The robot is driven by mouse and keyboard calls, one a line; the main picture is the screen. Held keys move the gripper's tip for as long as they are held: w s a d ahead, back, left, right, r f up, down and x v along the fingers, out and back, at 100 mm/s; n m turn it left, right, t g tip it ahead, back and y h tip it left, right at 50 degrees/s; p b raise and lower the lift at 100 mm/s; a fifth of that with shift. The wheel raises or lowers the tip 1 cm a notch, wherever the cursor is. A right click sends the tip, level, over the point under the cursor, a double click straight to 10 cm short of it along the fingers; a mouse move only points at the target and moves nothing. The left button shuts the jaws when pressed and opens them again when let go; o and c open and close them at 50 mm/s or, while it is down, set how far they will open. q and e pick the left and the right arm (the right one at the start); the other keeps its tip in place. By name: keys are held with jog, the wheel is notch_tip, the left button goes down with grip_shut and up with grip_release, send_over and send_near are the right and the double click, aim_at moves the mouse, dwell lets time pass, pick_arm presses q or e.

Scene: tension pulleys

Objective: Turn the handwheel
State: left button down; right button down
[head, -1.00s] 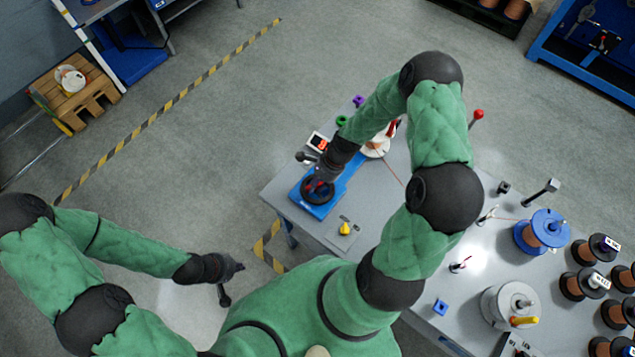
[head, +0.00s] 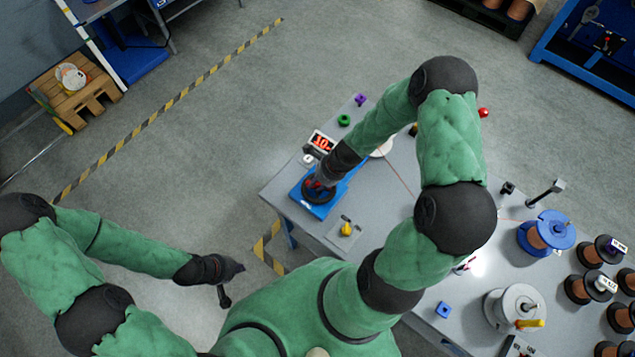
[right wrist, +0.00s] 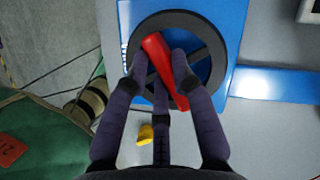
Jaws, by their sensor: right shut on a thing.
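The handwheel (right wrist: 207,72) is a black spoked wheel on a blue base (right wrist: 237,18); a red bar (right wrist: 160,62) lies across it in the right wrist view. In the head view the handwheel (head: 319,193) is at the table's left corner, partly covered by my right gripper (head: 316,184). In the right wrist view my right gripper (right wrist: 164,75) has its dark fingers around the red bar and is shut on it. My left gripper (head: 236,284) hangs away from the table at the left, its fingers spread and empty.
A small display with red digits (head: 321,141) stands behind the handwheel. A yellow knob (head: 346,229) sits on a plate in front. Blue (head: 555,226) and grey (head: 497,312) reels and several copper spools fill the table's right side. Open floor lies left of the table.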

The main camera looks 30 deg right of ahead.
jog(key=c, duration=1.3)
grip_release()
jog(key=shift+r, duration=0.1)
jog(key=v, duration=1.2)
jog(key=shift+w, duration=0.1)
